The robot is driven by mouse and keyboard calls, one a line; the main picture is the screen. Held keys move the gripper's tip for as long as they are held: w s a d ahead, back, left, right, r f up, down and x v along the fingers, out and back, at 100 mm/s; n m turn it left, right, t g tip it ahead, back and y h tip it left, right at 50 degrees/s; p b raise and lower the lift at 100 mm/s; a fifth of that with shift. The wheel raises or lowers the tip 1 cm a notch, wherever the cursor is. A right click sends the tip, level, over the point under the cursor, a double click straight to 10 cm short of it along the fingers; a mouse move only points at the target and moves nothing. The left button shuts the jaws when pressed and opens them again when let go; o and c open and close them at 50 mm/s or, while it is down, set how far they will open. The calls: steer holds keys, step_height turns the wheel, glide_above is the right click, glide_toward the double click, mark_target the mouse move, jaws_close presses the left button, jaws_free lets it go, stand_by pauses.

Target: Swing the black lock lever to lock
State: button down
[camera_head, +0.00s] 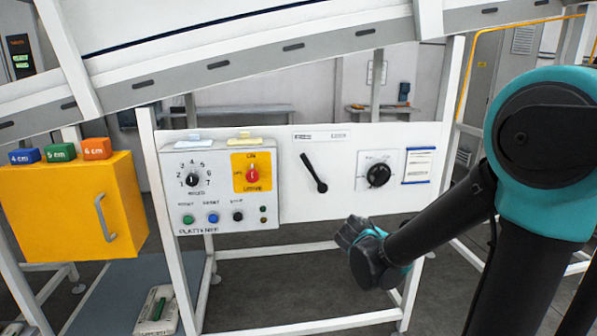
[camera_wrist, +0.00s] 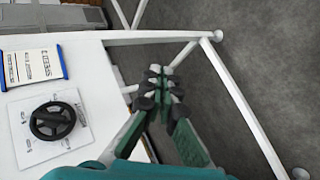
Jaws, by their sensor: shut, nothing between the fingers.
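The black lock lever (camera_head: 314,173) is mounted on the white panel (camera_head: 340,205) in the head view. It slants from its upper left end down to a rounded lower right end. Two small labels sit above it, too small to read. The lever does not show in the wrist view. My gripper (camera_head: 347,233) is below and to the right of the lever, near the panel's lower edge and apart from the lever. In the wrist view my gripper (camera_wrist: 161,78) has its fingertips together over the floor, beside the panel's edge, with nothing between them.
A black rotary knob (camera_head: 379,175) and a blue-edged label (camera_head: 418,165) are right of the lever. A grey control box (camera_head: 220,205) with knobs and buttons is left. A yellow cabinet (camera_head: 65,215) with coloured blocks stands further left. White frame bars surround the panel; open space lies below.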

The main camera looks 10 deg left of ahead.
steer(key=w+a+r+n+t, duration=0.3)
steer(key=w+a+r, duration=0.1)
steer(key=a, duration=0.3)
steer(key=n+t+y, duration=0.2)
steer(key=n+t, duration=0.6)
steer(key=t, duration=0.1)
glide_toward(312, 170)
steer(key=s+a+f, duration=0.1)
steer(key=s+a, duration=0.4)
steer(key=a, duration=0.2)
steer(key=shift+a+f, duration=0.1)
steer(key=shift+a, duration=0.05)
steer(key=shift+w, duration=0.1)
steer(key=shift+s+d+r+x, duration=0.15)
steer(key=shift+d+r+x, duration=0.2)
steer(key=shift+x, duration=1.8)
steer(key=shift+s+d+r+x, duration=0.15)
steer(key=shift+d+x, duration=0.35)
steer(key=shift+x, duration=1.6)
steer(key=shift+s+d+r+x, duration=0.15)
steer(key=shift+d+r+x, duration=0.2)
steer(key=shift+x, duration=1.8)
steer(key=shift+d, duration=0.1)
